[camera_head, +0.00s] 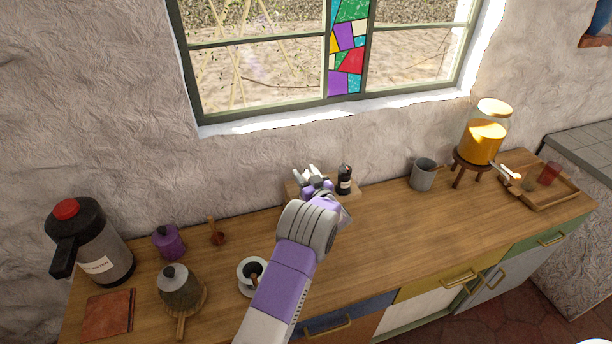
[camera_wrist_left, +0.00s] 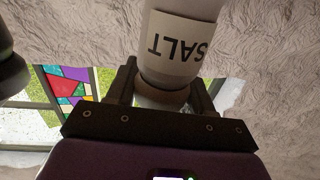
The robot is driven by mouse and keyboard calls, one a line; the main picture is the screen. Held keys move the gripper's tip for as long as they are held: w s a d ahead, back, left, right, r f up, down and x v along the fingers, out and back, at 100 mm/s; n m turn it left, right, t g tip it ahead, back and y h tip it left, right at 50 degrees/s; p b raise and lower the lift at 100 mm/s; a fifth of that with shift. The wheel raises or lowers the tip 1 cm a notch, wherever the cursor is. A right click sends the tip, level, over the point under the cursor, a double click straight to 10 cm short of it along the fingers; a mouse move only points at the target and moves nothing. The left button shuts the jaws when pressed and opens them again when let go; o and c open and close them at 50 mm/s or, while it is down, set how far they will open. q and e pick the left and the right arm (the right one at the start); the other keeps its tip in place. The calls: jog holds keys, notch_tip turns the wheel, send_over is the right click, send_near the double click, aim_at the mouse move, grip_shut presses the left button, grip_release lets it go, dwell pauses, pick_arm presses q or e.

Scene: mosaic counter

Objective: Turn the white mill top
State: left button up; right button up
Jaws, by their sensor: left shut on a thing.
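The white mill (camera_wrist_left: 183,45) with a SALT label shows upside down in the left wrist view. My left gripper (camera_wrist_left: 163,92) is shut on its top, with one finger on each side. In the head view my left gripper (camera_head: 314,178) reaches to the back of the counter and mostly hides the white mill. A dark mill (camera_head: 345,180) with a pale label stands just to the right, on a small wooden tray (camera_head: 356,195). Part of a dark thing (camera_wrist_left: 10,75) shows at the left edge of the wrist view. My right gripper is not in view.
A grey mug (camera_head: 423,174) and a honey jar (camera_head: 483,143) on a stand are to the right. The wall and window are behind.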

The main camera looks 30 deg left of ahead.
pick_arm(q)
jog(key=shift+n+g+y, duration=0.4)
jog(key=shift+n+g, duration=0.1)
jog(key=shift+g, duration=0.3)
dwell(0.6)
jog(key=o, duration=1)
jog(key=shift+s, duration=0.1)
jog(key=b+v, duration=0.1)
jog(key=v, duration=0.6)
jog(key=shift+s+d, duration=0.15)
jog(key=shift+d, duration=0.05)
